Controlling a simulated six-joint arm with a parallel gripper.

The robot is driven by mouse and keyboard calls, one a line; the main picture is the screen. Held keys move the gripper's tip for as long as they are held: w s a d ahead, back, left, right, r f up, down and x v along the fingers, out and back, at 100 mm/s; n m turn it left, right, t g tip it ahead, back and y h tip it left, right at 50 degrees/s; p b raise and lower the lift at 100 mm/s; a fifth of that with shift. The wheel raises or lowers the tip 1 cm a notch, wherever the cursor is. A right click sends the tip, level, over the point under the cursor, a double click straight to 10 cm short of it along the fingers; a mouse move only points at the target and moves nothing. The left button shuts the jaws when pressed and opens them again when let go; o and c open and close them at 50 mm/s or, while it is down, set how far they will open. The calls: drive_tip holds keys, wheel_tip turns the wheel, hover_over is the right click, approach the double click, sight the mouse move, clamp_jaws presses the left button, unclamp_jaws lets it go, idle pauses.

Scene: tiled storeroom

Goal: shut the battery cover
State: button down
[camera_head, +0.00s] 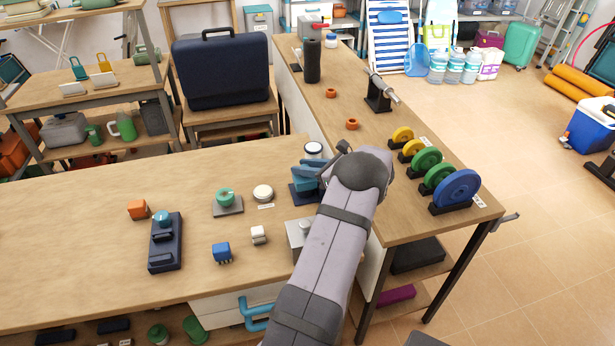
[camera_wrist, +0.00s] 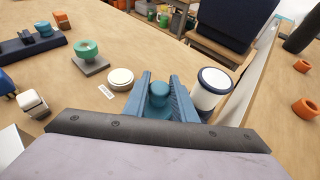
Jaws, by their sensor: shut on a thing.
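My gripper (camera_wrist: 159,98) has blue ridged fingers, and they are shut on a blue rounded knob (camera_wrist: 158,90) between them. In the head view my gripper (camera_head: 308,174) is near the right end of the wooden bench, over a dark navy base (camera_head: 298,196). My fingers hide much of that base, and I cannot see how the knob joins it. No part is clearly marked as a battery cover, and I cannot tell whether a cover there is open or closed.
A white jar with a dark rim (camera_wrist: 212,90) stands close right of my fingers. A white disc (camera_wrist: 121,78) and a green ring on a grey base (camera_wrist: 87,54) lie to the left. A navy box with a blue knob (camera_head: 164,245) is farther left.

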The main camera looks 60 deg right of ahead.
drive_tip(key=c, duration=1.5)
unclamp_jaws()
drive_tip(key=shift+o, duration=0.2)
drive_tip(key=shift+s, duration=0.1)
drive_tip(key=b+v, duration=0.1)
drive_tip(key=v, duration=0.6)
drive_tip(key=shift+s, duration=0.1)
